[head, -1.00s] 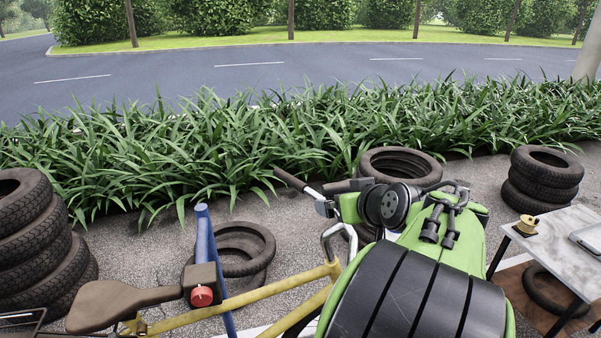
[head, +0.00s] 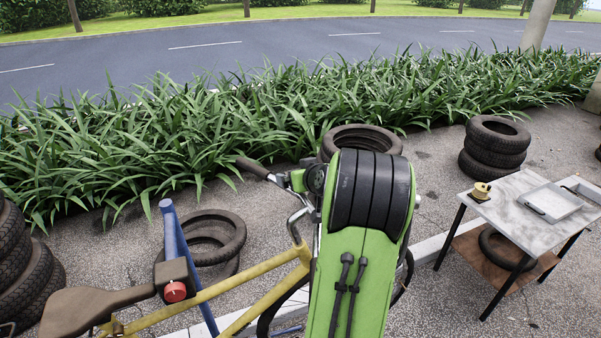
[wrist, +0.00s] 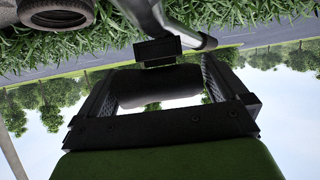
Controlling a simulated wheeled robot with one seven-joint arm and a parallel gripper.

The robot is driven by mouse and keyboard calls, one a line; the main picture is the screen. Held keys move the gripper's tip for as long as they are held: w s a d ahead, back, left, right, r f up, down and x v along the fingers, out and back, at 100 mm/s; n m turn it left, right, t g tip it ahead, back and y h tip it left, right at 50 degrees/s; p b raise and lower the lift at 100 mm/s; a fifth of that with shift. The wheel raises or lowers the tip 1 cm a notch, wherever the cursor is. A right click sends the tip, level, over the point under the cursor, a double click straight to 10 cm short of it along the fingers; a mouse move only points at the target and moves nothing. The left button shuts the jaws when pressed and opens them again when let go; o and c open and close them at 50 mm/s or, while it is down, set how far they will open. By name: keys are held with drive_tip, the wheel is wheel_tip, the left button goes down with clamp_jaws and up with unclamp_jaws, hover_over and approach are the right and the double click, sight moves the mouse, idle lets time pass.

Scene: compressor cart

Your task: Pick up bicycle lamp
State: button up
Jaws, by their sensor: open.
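The bicycle lamp (wrist: 155,86) looks like a dark rounded body in the wrist view, below a black bracket (wrist: 158,50) by a grey bar. My gripper (wrist: 158,72) is open, with one finger on each side of the lamp and bright gaps beside it. I cannot tell how deep the lamp sits between the fingers. In the head view my green arm hides the gripper and most of the handlebar (head: 252,168). The yellow bicycle frame (head: 230,291) stands at the lower left.
A blue post with a dark box and red knob (head: 174,291) stands by the saddle (head: 88,311). Tyres (head: 212,238) lie behind the bicycle, with stacks at both sides. A table (head: 510,215) with a tray (head: 553,201) and a yellow object (head: 481,190) stands at right.

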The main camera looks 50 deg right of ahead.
drive_tip(key=shift+w+d+f, duration=0.1)
drive_tip(key=shift+d, duration=0.05)
drive_tip(key=shift+c, duration=0.6)
drive_tip(key=c, duration=0.7)
